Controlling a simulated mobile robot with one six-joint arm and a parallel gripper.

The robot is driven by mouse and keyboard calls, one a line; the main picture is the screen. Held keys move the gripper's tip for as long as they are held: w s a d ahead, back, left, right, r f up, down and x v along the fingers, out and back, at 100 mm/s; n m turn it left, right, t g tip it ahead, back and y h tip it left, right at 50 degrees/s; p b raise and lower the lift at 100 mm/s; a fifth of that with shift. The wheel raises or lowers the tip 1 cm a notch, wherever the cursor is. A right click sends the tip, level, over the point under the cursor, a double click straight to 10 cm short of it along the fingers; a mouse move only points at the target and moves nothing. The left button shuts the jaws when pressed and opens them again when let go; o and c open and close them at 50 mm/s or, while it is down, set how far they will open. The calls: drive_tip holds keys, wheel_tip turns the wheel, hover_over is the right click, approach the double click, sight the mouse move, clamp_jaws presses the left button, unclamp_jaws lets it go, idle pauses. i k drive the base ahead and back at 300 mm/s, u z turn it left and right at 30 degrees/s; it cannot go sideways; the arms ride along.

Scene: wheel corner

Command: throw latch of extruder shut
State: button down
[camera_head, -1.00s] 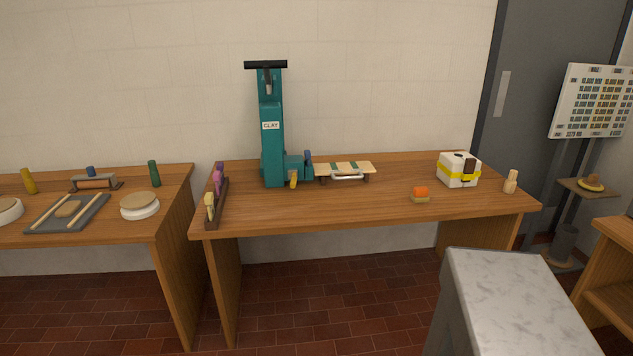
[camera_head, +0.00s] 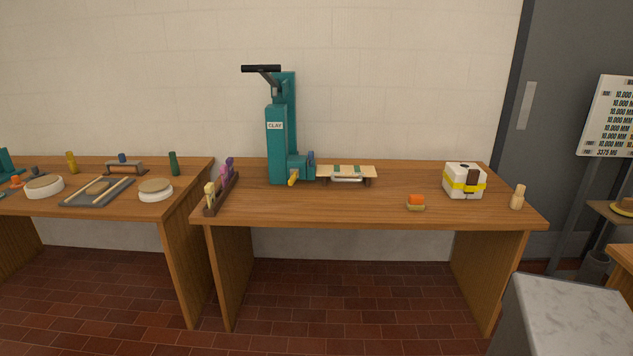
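The teal extruder (camera_head: 277,145) with a "CLAY" label stands upright at the back of the middle wooden table. A black bar handle (camera_head: 261,69) sits at its top on a grey arm. Low on its right side is a nozzle housing with a yellow lever (camera_head: 293,178) hanging at the front and a blue part (camera_head: 311,157) at the end. Which of these is the latch, and whether it is shut, I cannot tell at this size. My gripper is not in view.
A tool rack (camera_head: 222,195) stands at the table's left; an orange sponge (camera_head: 416,202) and white box (camera_head: 464,181) are at right. A grey plinth (camera_head: 570,315) occupies the lower right. The tabletop's front middle is clear.

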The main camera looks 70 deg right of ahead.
sight(291, 180)
drive_tip(key=u, duration=0.15)
drive_tip(key=k, duration=0.7)
drive_tip(key=z, duration=2)
drive_tip(key=i, duration=1)
drive_tip(key=u, duration=0.1)
drive_tip(key=k, duration=0.15)
drive_tip(key=z, duration=0.2)
